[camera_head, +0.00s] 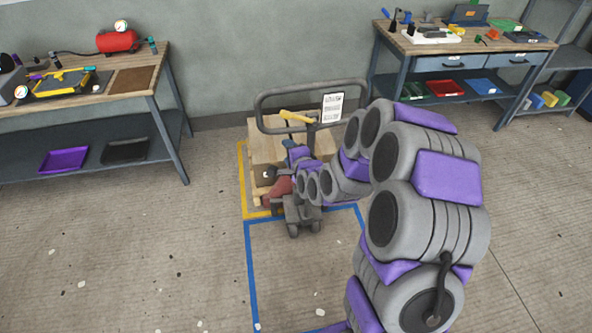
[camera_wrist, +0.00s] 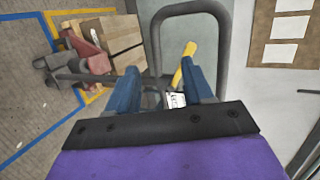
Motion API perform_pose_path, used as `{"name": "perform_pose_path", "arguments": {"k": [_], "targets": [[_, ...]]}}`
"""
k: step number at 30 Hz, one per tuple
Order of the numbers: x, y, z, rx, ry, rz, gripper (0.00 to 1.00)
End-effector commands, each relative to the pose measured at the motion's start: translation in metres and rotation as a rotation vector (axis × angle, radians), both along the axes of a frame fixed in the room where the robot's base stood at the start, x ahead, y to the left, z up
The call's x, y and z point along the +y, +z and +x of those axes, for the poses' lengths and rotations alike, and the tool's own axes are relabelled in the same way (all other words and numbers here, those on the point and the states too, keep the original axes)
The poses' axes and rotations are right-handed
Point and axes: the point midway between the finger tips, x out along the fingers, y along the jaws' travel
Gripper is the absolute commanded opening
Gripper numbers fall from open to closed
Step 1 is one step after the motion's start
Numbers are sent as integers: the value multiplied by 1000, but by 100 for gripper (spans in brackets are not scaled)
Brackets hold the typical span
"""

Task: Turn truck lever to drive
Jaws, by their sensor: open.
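The pallet truck has a dark looped handle (camera_head: 311,84), which also shows in the wrist view (camera_wrist: 187,8). A yellow lever (camera_head: 297,117) sticks out below the loop. In the wrist view the lever (camera_wrist: 184,62) appears between my fingertips, closer to the right finger. I cannot tell whether they touch. My gripper (camera_wrist: 165,88) has two blue fingers standing apart, with nothing clamped between them. In the head view my gripper (camera_head: 289,146) is just below the lever, partly hidden by my arm. The truck's red body (camera_head: 277,190) is low down, partly covered.
Cardboard boxes (camera_wrist: 112,40) stand beside the truck within yellow floor tape (camera_head: 241,180). Blue tape (camera_head: 250,270) marks bare floor in front. A workbench (camera_head: 150,85) is at the left and another workbench (camera_head: 460,48) at the back right.

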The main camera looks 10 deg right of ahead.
Motion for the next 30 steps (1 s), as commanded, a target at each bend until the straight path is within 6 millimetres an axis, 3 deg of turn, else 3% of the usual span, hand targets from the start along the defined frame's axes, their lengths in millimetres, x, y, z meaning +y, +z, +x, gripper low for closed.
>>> {"name": "perform_pose_path", "arguments": {"k": [21,30], "targets": [[1,25,-84,294,286,-459,51],[0,26,-97,335,328,-508,51]]}}
